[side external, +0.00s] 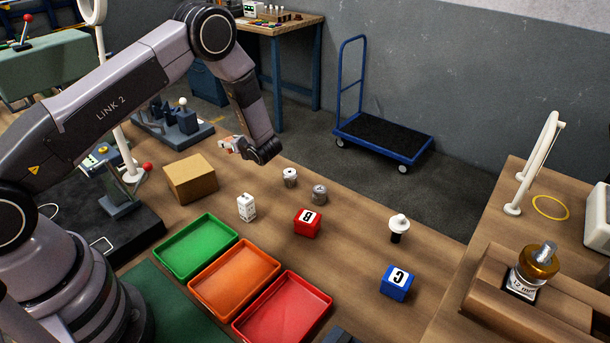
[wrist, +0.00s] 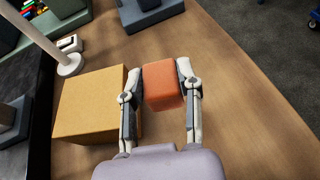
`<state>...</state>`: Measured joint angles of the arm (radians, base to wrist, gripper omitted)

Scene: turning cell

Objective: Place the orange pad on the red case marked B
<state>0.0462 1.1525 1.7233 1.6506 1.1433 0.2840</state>
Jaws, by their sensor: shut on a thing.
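My gripper (wrist: 162,84) is shut on the orange pad (wrist: 162,86), which sits between its two fingers in the wrist view. In the side view my gripper (side external: 232,146) is above the far part of the table, beyond the cardboard box; the pad is hard to make out there. The red case marked B (side external: 307,223) stands on the table, in front of and to the right of my gripper. It is out of the wrist view, and nothing rests on its top.
The cardboard box (side external: 190,179) stands close to my gripper. Green (side external: 160,258), orange (side external: 196,289) and red (side external: 240,325) trays lie in front.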

